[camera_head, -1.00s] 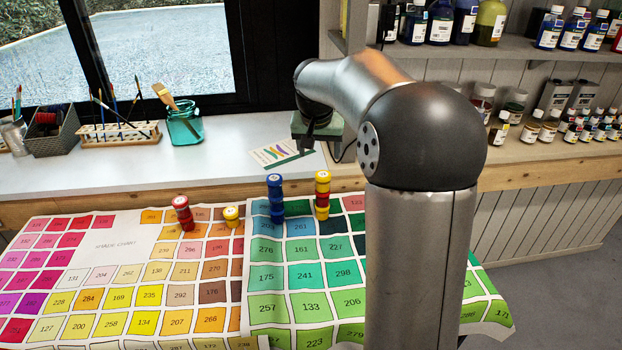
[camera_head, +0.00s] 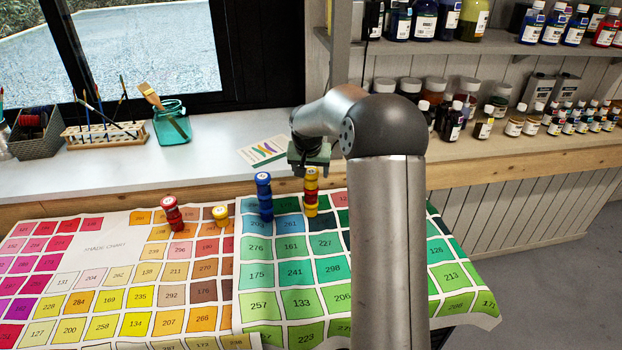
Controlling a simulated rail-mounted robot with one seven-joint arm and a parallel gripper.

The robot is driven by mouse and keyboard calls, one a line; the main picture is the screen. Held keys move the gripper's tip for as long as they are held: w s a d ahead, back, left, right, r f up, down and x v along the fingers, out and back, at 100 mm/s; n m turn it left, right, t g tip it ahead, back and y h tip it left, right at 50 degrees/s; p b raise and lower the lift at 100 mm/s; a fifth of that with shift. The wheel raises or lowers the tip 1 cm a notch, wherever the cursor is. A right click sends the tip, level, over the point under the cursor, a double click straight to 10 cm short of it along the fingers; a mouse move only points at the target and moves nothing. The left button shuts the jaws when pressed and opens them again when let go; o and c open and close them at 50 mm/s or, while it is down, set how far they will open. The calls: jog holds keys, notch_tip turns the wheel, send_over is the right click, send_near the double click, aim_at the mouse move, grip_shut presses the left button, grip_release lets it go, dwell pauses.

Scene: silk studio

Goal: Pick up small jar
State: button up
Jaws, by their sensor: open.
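Small jars stand on the colour charts, several of them stacked. A stack of yellow and red jars (camera_head: 311,198) stands on the green chart. A blue stack (camera_head: 265,202) is just left of it. A lone small yellow jar (camera_head: 220,217) and a red stack (camera_head: 172,215) stand farther left on the warm-coloured chart. My gripper (camera_head: 309,168) is open, close by the top of the yellow and red stack. It overlaps the stack's top in this view, and I cannot tell whether the fingers are around the top jar or behind it. My arm hides part of the green chart.
The white counter (camera_head: 110,185) behind holds a teal glass jar with a brush (camera_head: 171,125), a wooden brush rack (camera_head: 105,134), a dark basket (camera_head: 37,134) and a card (camera_head: 264,151). Shelves of bottles (camera_head: 540,30) stand at right. The front of the charts is clear.

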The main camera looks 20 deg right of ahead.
aim_at(311, 172)
jog(key=x, duration=0.4)
jog(key=shift+p, duration=0.3)
jog(key=c, duration=1.1)
jog(key=shift+r, duration=0.1)
